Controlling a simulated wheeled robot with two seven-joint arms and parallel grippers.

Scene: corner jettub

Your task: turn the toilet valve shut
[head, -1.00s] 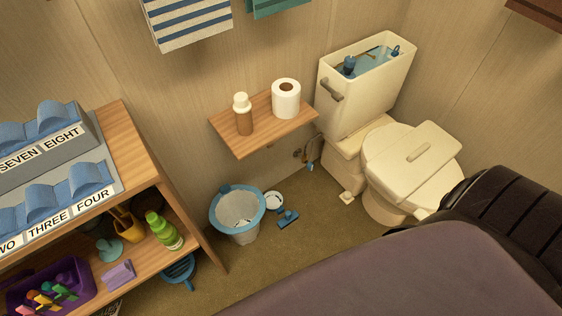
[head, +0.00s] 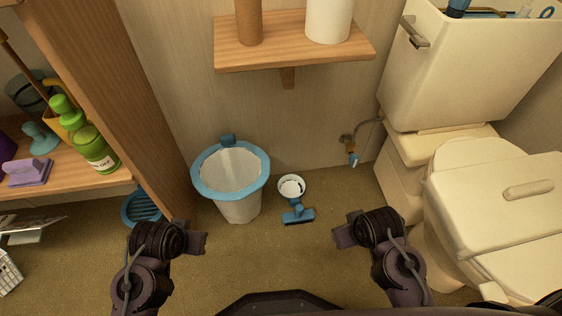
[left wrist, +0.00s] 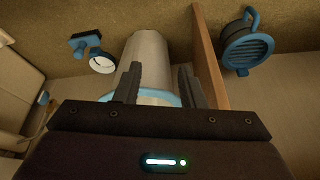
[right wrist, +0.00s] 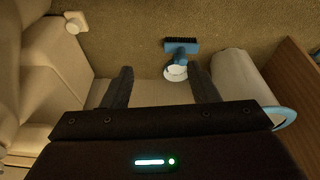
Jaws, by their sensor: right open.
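The toilet valve has a small blue handle (head: 352,158) on a brass fitting low on the wall, left of the toilet (head: 400,165), with a grey hose running to the toilet. A small blue spot that looks like the handle also shows at the left of the left wrist view (left wrist: 43,97). My right gripper (head: 345,237) is open and empty, in front of the valve and nearer to me. My left gripper (head: 197,243) is open and empty, in front of the bin. Neither touches the valve. I cannot make out the valve in the right wrist view.
A blue-rimmed bin (head: 240,208) and a blue brush (head: 298,214) with a white round part stand on the floor left of the valve. A wooden wall shelf (head: 290,53) overhangs the area. A wooden cabinet (head: 110,95) is at left. Floor between brush and toilet is clear.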

